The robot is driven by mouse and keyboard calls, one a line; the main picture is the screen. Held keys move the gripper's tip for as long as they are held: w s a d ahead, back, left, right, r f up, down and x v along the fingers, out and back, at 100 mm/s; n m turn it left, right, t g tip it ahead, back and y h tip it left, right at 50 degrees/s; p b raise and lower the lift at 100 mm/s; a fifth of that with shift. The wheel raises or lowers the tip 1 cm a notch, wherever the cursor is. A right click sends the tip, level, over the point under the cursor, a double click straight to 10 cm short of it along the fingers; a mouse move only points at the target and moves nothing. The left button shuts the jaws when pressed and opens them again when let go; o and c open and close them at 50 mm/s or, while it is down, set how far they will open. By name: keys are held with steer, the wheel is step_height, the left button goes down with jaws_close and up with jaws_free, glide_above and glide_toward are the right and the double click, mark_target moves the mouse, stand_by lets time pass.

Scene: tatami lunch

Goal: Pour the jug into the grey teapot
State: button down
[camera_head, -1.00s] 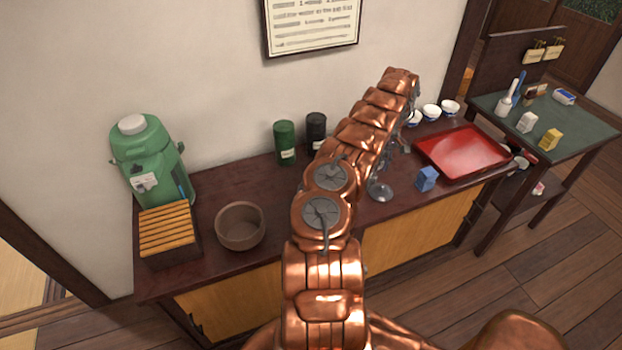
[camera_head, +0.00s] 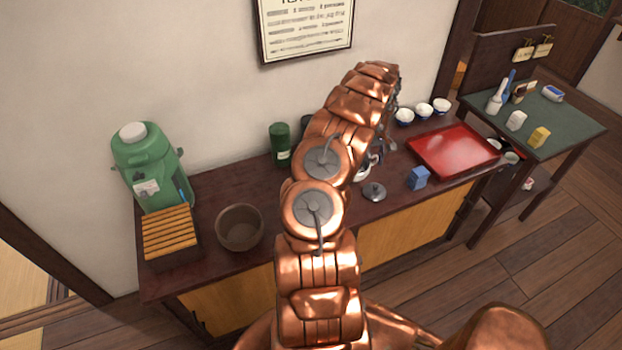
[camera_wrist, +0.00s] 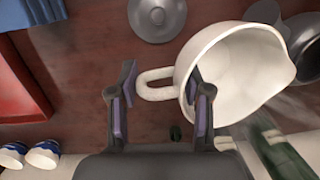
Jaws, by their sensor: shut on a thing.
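The white jug (camera_wrist: 235,75) is large in the wrist view, its wide mouth facing the camera and its handle toward the left. My gripper (camera_wrist: 160,100) is shut on the jug at its handle side, with one finger overlapping the rim. In the head view a small white part of the jug (camera_head: 362,175) shows beside my arm. A grey rounded thing, apparently the grey teapot (camera_wrist: 304,40), is partly hidden behind the jug at the right of the wrist view. A loose grey lid (camera_head: 374,192) lies on the counter and shows in the wrist view (camera_wrist: 157,18). I cannot tell whether liquid is flowing.
A blue carton (camera_head: 418,178) and a red tray (camera_head: 455,150) are right of the lid, with white cups (camera_head: 424,110) behind. A green canister (camera_head: 280,145) stands by the wall. A brown bowl (camera_head: 240,228) and green dispenser (camera_head: 150,165) are further left.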

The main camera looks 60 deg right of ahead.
mark_target(369, 158)
steer(key=r, duration=0.1)
steer(key=a+r+h+p, duration=0.1)
steer(key=w+r+g+p, duration=0.1)
steer(key=shift+w+a+r+h, duration=0.1)
steer(key=shift+a+h, duration=0.2)
steer(key=shift+a, duration=0.05)
steer(key=shift+w+a+r+g, duration=0.1)
steer(key=shift+w+a+g, duration=0.15)
steer(key=shift+a+g, duration=0.05)
steer(key=shift+w+a+r+g+h, duration=0.3)
steer(key=shift+a+r+h, duration=0.2)
steer(key=shift+r+h, duration=0.2)
steer(key=shift+w+a+r+b, duration=0.1)
steer(key=shift+w+a+b, duration=0.1)
steer(key=shift+b, duration=0.45)
steer(key=shift+w+a+r+g+h+b, duration=0.15)
steer(key=shift+a+r+g+h+b, duration=0.15)
steer(key=shift+a+r+h, duration=0.1)
steer(key=shift+w+a+r+b, duration=0.15)
steer(key=shift+w+a+b, duration=0.2)
steer(key=shift+a+b, duration=0.05)
steer(key=shift+w+a+r+g+h+b, duration=0.15)
steer(key=shift+a+r+g+h+b, duration=0.15)
steer(key=shift+b, duration=0.1)
